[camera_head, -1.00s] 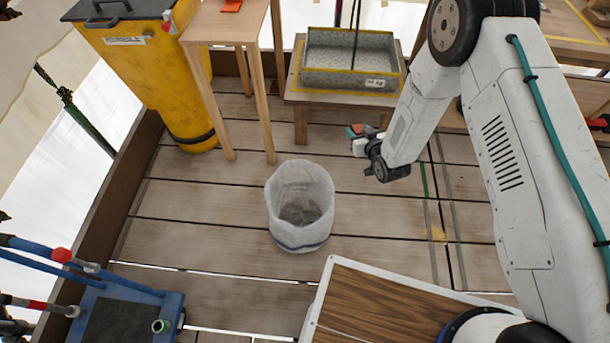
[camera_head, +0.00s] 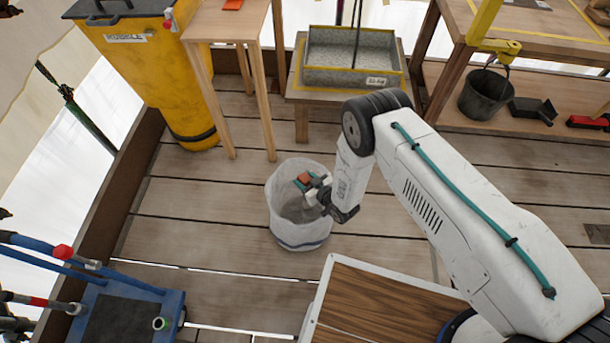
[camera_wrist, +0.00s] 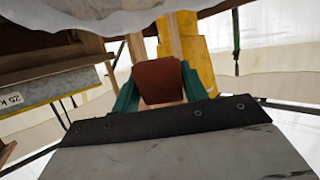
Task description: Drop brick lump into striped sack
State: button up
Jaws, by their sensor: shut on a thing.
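The brick lump (camera_head: 304,178) is a small reddish-brown piece held between the teal fingers of my gripper (camera_head: 309,183). In the wrist view the brick lump (camera_wrist: 159,81) fills the space between the two fingers. The striped sack (camera_head: 287,235) is a whitish open-topped sack standing on the plank floor, with a dark stripe low on its side. My gripper and the lump show over the right part of the sack's mouth in the head view. Their height above the rim is hard to tell. Some grey material shows inside the sack.
A yellow rubble bin (camera_head: 160,80) and a wooden stand (camera_head: 222,28) are behind left. A grey tray (camera_head: 350,77) sits on a low table behind. A workbench with a black bucket (camera_head: 484,93) is at right. A wood-topped board (camera_head: 375,305) lies in front.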

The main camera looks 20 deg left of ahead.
jog(key=shift+f, duration=1.1)
jog(key=o, duration=1.2)
jog(key=v, duration=0.7)
jog(key=shift+s+d+r, duration=0.15)
jog(key=shift+d, duration=0.2)
